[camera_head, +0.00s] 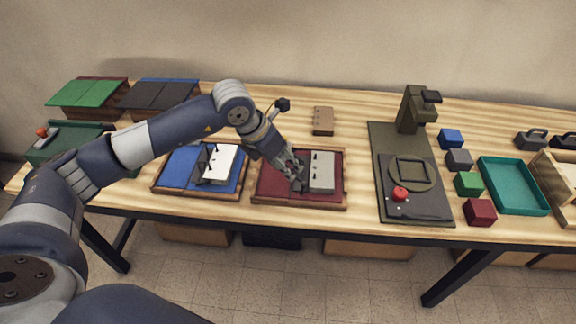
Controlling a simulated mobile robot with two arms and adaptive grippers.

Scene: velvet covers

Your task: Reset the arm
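My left arm reaches in from the left across the table. Its gripper (295,178) is over the left part of the dark red velvet tray (270,187), just left of the grey block (321,172) on that tray. The fingers point down and look close to the tray; I cannot tell whether they touch it or whether they are open. The blue velvet tray (183,165) lies to the left with a white and dark piece (221,163) on it. My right gripper is not in view.
A dark press-like machine (410,205) with a red button (400,194) stands right of the trays. Several coloured cubes and a teal tray (513,186) are farther right. A brown block (323,121) lies behind the red tray. Green (88,93) and black covers (158,95) are at the back left.

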